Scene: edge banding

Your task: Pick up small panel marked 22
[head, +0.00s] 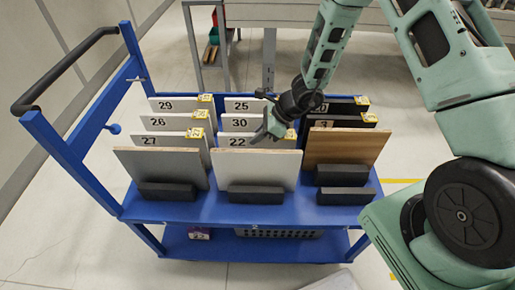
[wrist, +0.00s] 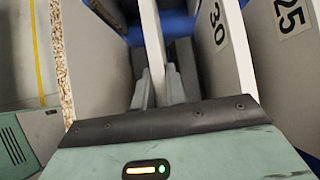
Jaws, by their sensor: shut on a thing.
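The small white panel marked 22 (head: 237,141) stands upright in the middle column of the blue cart, just behind a larger grey panel (head: 256,169) that hides its lower part. My gripper (head: 268,131) comes down on its top edge from above. In the wrist view, the two grey fingers (wrist: 158,88) are shut on the panel (wrist: 154,45), one on each face. The panel marked 30 (wrist: 225,40) stands close to the right of the fingers there, and a speckled-edge panel (wrist: 95,60) is on the left.
White panels marked 27 (head: 152,141), 26 (head: 160,122) and 29 (head: 168,104) stand in the left column. A wooden panel (head: 345,147) is in front at the right. Gaps between rows are narrow. The blue cart (head: 190,213) has a black handle (head: 60,72).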

